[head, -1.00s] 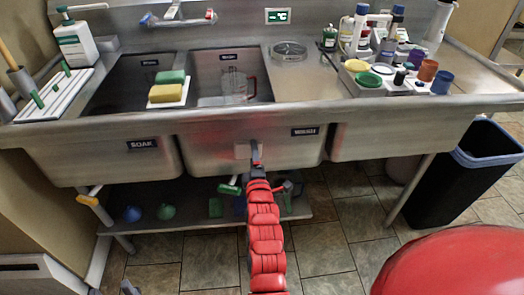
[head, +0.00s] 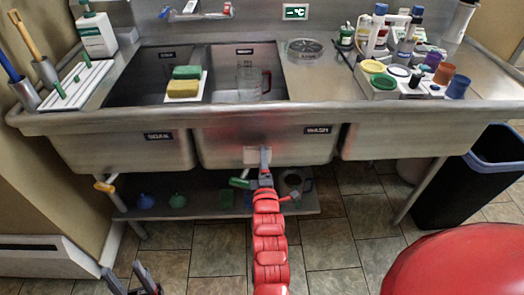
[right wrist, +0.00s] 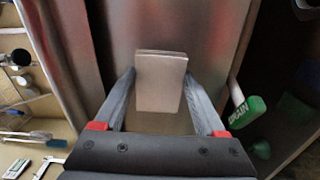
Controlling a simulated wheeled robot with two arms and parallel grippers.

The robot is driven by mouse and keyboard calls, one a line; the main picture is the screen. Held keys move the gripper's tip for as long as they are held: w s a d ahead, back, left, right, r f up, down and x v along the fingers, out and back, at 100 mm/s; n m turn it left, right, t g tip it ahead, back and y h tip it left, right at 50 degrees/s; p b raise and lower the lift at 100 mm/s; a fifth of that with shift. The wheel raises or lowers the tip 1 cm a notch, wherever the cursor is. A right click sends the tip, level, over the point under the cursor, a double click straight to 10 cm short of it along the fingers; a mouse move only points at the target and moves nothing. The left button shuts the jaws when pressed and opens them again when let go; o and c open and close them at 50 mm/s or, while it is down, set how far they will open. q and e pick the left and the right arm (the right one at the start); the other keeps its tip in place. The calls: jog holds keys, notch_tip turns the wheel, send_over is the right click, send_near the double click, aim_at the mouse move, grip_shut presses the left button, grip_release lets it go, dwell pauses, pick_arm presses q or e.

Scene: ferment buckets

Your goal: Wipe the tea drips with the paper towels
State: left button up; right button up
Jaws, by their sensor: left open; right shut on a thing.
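My right gripper (head: 265,163) is in front of the middle basin's front wall, below the sink rim. It is shut on a folded pad of pale paper towels (head: 252,156). In the right wrist view the towels (right wrist: 160,85) sit between the two fingers of my right gripper (right wrist: 160,76), close to the steel wall; I cannot tell if they touch it. My left gripper (head: 138,274) is open and empty, low at the left over the floor. No tea drips can be made out; a faint reddish tint on the steel may be a reflection.
The steel sink (head: 245,123) spans the view, with sponges (head: 185,80) and a jug (head: 253,84) in it. Bottles and small tubs (head: 405,82) crowd the right counter. A green-handled drain valve (right wrist: 247,112) is beside my right gripper. A black bin (head: 480,180) stands at right.

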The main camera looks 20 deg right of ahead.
jog(key=shift+p+v, duration=0.3)
jog(key=shift+v, duration=0.7)
jog(key=shift+p+v, duration=0.85)
jog(key=shift+v, duration=0.65)
